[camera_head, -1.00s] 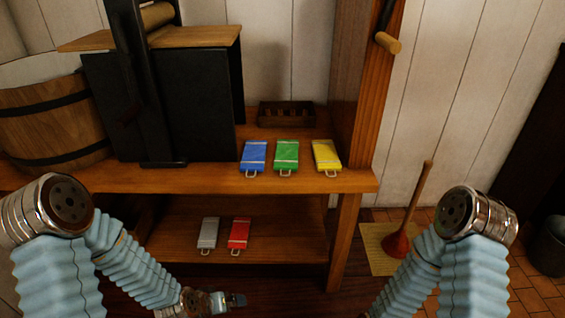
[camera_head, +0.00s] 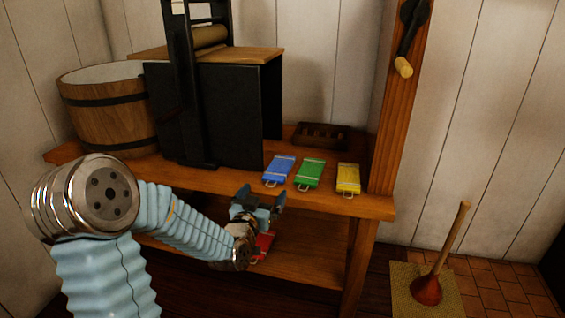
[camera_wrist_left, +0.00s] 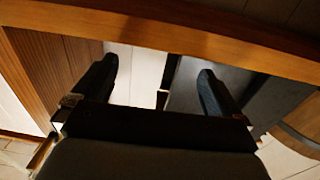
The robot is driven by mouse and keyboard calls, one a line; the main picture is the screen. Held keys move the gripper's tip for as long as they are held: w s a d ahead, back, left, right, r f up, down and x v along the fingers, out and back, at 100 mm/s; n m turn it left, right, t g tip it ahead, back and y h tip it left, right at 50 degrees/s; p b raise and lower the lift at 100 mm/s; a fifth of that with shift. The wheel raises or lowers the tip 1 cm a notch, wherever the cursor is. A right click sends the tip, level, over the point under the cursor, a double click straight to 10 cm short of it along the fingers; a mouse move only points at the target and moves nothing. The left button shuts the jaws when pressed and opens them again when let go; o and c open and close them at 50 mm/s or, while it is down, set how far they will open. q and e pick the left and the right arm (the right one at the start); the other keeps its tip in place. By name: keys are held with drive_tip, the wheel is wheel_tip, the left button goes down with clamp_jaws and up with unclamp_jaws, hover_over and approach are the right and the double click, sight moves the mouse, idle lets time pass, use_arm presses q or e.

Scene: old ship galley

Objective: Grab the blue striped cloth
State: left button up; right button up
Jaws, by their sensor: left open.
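The blue striped cloth (camera_head: 279,169) lies folded on the upper shelf of the wooden bench, near its front edge, with a small ring at its front end. It is the leftmost of three cloths there. My left gripper (camera_head: 262,194) is open and empty, in front of the upper shelf's edge, a little below and left of the blue cloth. In the left wrist view its two dark fingers (camera_wrist_left: 157,85) are spread, with nothing between them. The blue cloth is not in that view. My right gripper is out of view.
A green cloth (camera_head: 310,173) and a yellow cloth (camera_head: 348,178) lie right of the blue one. A red cloth (camera_head: 264,243) is on the lower shelf, partly hidden by my arm. A black press (camera_head: 215,115) and wooden bucket (camera_head: 108,112) stand left. A plunger (camera_head: 427,288) stands right.

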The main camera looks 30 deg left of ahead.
sight(272, 184)
use_arm(q)
drive_tip(key=x, duration=0.8)
drive_tip(key=shift+w+f+p, duration=0.1)
drive_tip(key=shift+f+p, duration=0.05)
drive_tip(key=shift+p, duration=0.2)
drive_tip(key=c, duration=1.2)
drive_tip(key=shift+o, duration=0.2)
